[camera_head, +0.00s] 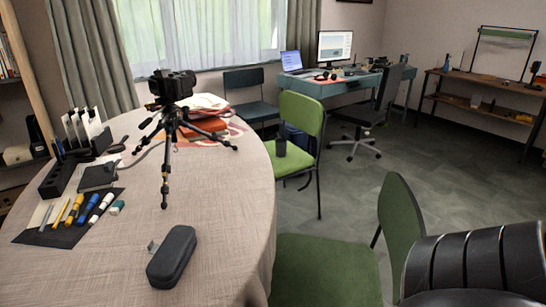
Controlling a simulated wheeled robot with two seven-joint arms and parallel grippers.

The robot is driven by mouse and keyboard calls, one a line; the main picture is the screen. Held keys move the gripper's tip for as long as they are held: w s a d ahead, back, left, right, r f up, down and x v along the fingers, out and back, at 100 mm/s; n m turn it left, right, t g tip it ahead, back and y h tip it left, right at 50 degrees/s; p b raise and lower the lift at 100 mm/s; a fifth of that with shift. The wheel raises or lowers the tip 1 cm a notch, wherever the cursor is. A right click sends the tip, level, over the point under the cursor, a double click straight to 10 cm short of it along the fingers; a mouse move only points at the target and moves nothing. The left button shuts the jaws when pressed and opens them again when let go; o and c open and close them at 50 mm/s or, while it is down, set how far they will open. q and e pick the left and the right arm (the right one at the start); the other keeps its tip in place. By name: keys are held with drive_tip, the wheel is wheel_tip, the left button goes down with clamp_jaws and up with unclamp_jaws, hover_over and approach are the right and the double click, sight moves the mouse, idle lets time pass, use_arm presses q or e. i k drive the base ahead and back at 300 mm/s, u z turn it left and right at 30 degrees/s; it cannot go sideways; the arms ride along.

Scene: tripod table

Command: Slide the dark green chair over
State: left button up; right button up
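A green chair (401,232) stands in the near right, beside the table. Its seat is partly hidden by the table edge and its lower legs are out of view. A dark teal-green chair (244,81) stands by the window. I cannot tell for certain which one is called dark green. Neither of my grippers shows; a black ribbed part at the lower right, probably my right arm, covers the floor there.
The cloth-covered round table (225,224) fills the left, holding a camera on a tripod (170,110), a dark case (172,256) and pens. A teal desk (325,87) with an office chair (386,97) stands at the back. The floor (450,165) at right is clear.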

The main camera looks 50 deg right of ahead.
sight(308, 271)
drive_tip(key=u, duration=1.6)
drive_tip(key=k, duration=2.35)
drive_tip(key=z, duration=1.6)
drive_tip(key=i, duration=0.5)
